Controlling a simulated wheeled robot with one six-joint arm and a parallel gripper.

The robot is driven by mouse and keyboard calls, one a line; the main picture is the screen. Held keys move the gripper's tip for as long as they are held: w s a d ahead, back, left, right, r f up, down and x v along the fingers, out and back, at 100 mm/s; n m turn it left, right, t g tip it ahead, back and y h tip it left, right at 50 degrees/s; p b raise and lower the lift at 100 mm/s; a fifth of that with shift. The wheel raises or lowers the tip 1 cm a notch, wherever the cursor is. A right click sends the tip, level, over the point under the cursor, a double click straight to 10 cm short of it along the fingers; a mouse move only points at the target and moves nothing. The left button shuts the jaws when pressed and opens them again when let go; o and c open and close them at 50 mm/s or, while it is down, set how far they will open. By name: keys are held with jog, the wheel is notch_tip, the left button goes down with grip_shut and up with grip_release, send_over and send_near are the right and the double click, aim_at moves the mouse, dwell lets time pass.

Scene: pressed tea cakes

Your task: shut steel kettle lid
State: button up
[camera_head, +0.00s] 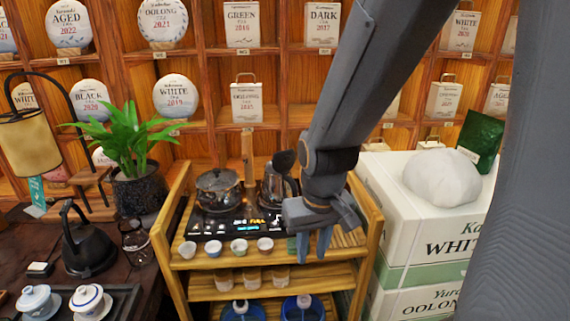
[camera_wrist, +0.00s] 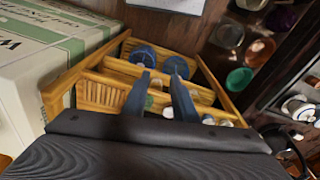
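The steel kettle (camera_head: 270,190) stands on the right side of the black cooktop (camera_head: 225,226), partly hidden behind my arm. A dark rounded piece (camera_head: 284,160) sticks up at its top and looks like the raised lid, but I cannot tell for sure. My gripper (camera_head: 313,247) points down in front of and to the right of the kettle, over the front of the cart's top shelf. Its two fingers are apart with nothing held between them; they also show apart in the wrist view (camera_wrist: 160,82). I cannot make out the kettle in the wrist view.
Several small cups (camera_head: 239,246) line the front of the wooden cart (camera_head: 180,266). A glass pot (camera_head: 218,190) sits left of the kettle. White boxes (camera_head: 420,225) stand close on the right. A potted plant (camera_head: 135,185) and black kettle (camera_head: 88,247) are at left.

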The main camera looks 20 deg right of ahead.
jog(key=w+d+n+t, duration=0.1)
jog(key=w, duration=0.1)
jog(key=w+d+n, duration=0.1)
jog(key=d, duration=0.1)
jog(key=w+d+f+n+t, duration=0.1)
jog(key=w, duration=0.1)
jog(key=shift+w+d+t+h, duration=0.3)
jog(key=shift+d, duration=0.05)
grip_shut()
jog(key=n+t+y+b, duration=0.2)
jog(key=n+t+y, duration=0.3)
jog(key=n+t, duration=0.95)
send_near(288, 159)
jog(key=s+d+r+n+g, duration=0.3)
jog(key=s+r+n+g, duration=0.15)
jog(key=s, duration=0.25)
jog(key=shift+m+t, duration=0.4)
jog(key=shift+t, duration=0.1)
jog(key=x, duration=1.4)
jog(key=shift+w+a, duration=0.15)
